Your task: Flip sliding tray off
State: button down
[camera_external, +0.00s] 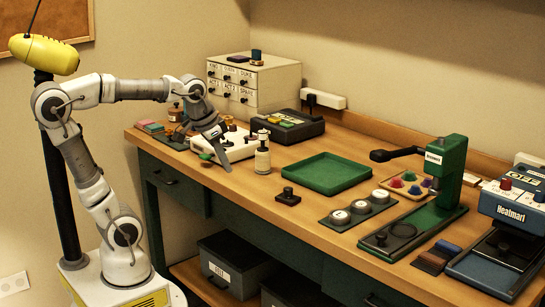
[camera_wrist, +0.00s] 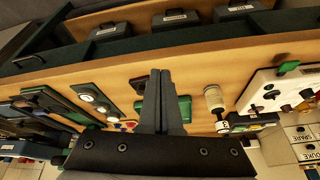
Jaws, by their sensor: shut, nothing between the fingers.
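My gripper (camera_external: 222,158) is shut and empty, pointing down beside the white device in the outside view. In the wrist view its fingers (camera_wrist: 161,88) are pressed together. The white device (camera_external: 238,150) has several small knobs and sits at the table's left part; it shows at the right of the wrist view (camera_wrist: 262,82), with a green-tipped lever (camera_wrist: 288,67). I cannot tell which part is the sliding tray. A blue Heatmart press (camera_external: 513,207) with a red knob stands far right, with a dark lower plate (camera_external: 500,250). A green shallow tray (camera_external: 325,172) lies mid-table.
A wooden-topped table (camera_external: 250,195) carries it all. A cream-topped bottle (camera_external: 262,155) stands close to my gripper. Small white drawers (camera_external: 254,80) and a dark box (camera_external: 287,127) are behind. A green button press (camera_external: 445,170) stands right. The front strip of tabletop is mostly clear.

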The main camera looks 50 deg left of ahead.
jog(key=w+d+r+m+g+p, duration=0.1)
jog(key=w+d+r+m+p, duration=0.1)
jog(key=w+d+r+m, duration=0.25)
jog(key=m+t+y+p, duration=0.4)
jog(key=m+t, duration=0.8)
jog(key=m, duration=1.5)
send_near(379, 237)
jog(key=a+p+v, duration=0.1)
jog(key=v, duration=0.6)
jog(key=shift+s+h, duration=0.25)
jog(key=shift+h, duration=0.15)
jog(key=shift+w, duration=0.1)
jog(key=b+x, duration=0.2)
jog(key=x, duration=1.1)
jog(key=shift+w, duration=0.5)
